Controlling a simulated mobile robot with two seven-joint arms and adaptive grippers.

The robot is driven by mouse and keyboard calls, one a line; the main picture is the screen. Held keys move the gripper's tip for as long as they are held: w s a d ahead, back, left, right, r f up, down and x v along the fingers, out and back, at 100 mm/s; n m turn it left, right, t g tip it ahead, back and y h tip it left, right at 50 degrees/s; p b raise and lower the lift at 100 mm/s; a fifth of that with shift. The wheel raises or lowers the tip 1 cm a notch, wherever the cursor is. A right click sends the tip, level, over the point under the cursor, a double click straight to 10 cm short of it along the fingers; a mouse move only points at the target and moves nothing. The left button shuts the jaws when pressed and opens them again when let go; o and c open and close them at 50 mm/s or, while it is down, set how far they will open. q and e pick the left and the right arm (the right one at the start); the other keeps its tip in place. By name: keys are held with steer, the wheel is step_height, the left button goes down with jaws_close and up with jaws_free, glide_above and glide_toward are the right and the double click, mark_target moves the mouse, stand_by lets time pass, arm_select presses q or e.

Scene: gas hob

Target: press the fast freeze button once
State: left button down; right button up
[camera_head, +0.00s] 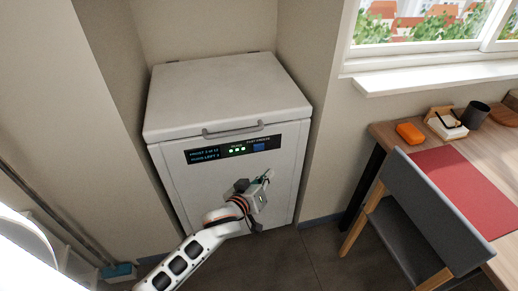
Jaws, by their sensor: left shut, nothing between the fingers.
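The chest freezer (225,95) stands in a wall recess with its lid shut. A dark control panel (232,150) runs across its upper front, with small text and green lights. The blue fast freeze button (259,147) is at the panel's right end, under a small label. My left gripper (268,174) is in front of the freezer, a little below and right of the button. Its fingers are shut and empty, pointing up and right. It looks apart from the button; I cannot tell whether its tips touch the freezer front. My right gripper is not in view.
A grey handle (232,130) sticks out at the lid's front edge, above the panel. On the right, a chair (415,215) stands at a wooden table (400,135) with a red mat (462,190). Dark floor is free between freezer and chair.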

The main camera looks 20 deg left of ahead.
mark_target(259, 147)
arm_select(q)
steer(key=w+a+b, duration=0.1)
steer(key=w+a, duration=0.4)
steer(key=w, duration=0.2)
steer(key=shift+w, duration=0.15)
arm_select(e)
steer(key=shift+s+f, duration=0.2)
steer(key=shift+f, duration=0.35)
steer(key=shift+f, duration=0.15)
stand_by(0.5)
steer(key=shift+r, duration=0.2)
